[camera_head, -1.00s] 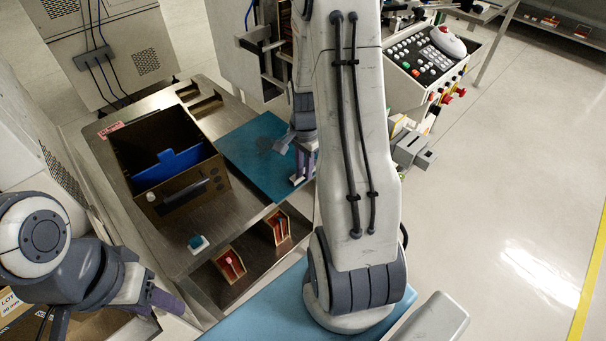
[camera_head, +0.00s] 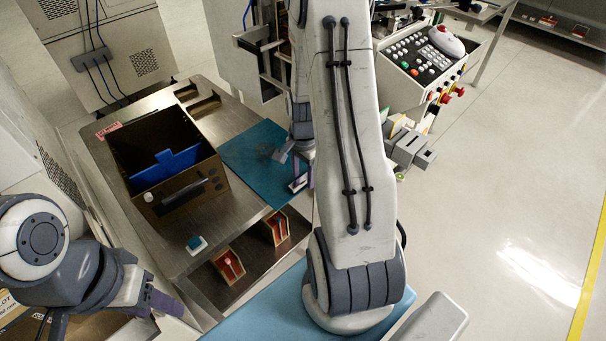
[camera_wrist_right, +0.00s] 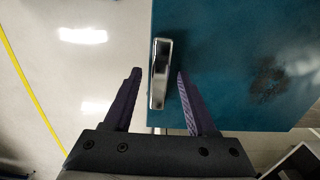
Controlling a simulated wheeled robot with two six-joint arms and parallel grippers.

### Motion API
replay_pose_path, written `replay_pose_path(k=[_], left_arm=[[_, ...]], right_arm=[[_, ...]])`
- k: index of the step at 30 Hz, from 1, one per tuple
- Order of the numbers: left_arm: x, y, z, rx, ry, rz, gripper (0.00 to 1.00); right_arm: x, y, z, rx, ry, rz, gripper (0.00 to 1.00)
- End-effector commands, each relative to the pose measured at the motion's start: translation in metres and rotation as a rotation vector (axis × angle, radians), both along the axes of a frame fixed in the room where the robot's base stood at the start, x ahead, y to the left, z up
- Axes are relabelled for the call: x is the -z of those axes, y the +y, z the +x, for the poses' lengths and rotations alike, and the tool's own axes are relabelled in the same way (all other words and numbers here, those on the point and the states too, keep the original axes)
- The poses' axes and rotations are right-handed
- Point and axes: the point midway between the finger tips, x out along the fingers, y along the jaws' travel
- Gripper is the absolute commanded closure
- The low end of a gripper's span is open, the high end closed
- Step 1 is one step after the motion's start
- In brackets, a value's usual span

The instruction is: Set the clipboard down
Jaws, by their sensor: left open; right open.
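A teal board (camera_head: 248,155) with a dark smudge, apparently the clipboard, lies flat on the metal bench. It also shows in the right wrist view (camera_wrist_right: 225,40), with a shiny metal clip (camera_wrist_right: 160,73) at its left edge. The clip is a small pale shape in the head view (camera_head: 298,184). My right gripper (camera_wrist_right: 158,74) is open, its purple fingers on either side of the clip with visible gaps. In the head view my right gripper (camera_head: 302,178) is partly hidden by my arm. My left gripper (camera_head: 166,302) is open and empty at the lower left, away from the board.
A brown box (camera_head: 185,200) with a blue divider (camera_head: 165,168) stands on the bench (camera_head: 215,225) left of the board. A small teal-and-white item (camera_head: 196,244) and red-filled bins (camera_head: 229,264) are at the front. A control console (camera_head: 425,60) stands at right. Open floor lies further right.

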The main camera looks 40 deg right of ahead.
Motion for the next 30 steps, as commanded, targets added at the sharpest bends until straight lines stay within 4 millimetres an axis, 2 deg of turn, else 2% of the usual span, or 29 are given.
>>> replay_pose_path(k=[5,12,16,21,27,29,30], left_arm=[[-0.005,0.000,0.000,0.000,0.000,0.000,0.50],[-0.013,0.000,0.000,0.000,0.000,0.000,0.50],[-0.015,0.000,0.000,0.000,0.000,0.000,0.50],[-0.016,0.000,0.000,0.000,0.000,0.000,0.50],[-0.016,0.000,0.000,0.000,0.000,0.000,0.50],[-0.016,0.000,0.000,0.000,0.000,0.000,0.50],[-0.016,0.000,0.000,0.000,0.000,0.000,0.50]], right_arm=[[-0.029,-0.001,0.001,0.000,-0.006,-0.004,0.43],[-0.081,-0.001,0.001,0.000,-0.005,-0.004,0.43],[-0.103,-0.001,0.000,0.000,-0.004,-0.003,0.43],[-0.117,-0.001,0.000,0.000,-0.002,-0.002,0.43],[-0.120,0.001,0.000,-0.005,0.000,-0.001,0.43],[-0.122,0.008,0.001,-0.035,-0.002,-0.001,0.43],[-0.125,0.017,0.003,-0.078,-0.004,-0.001,0.43]])
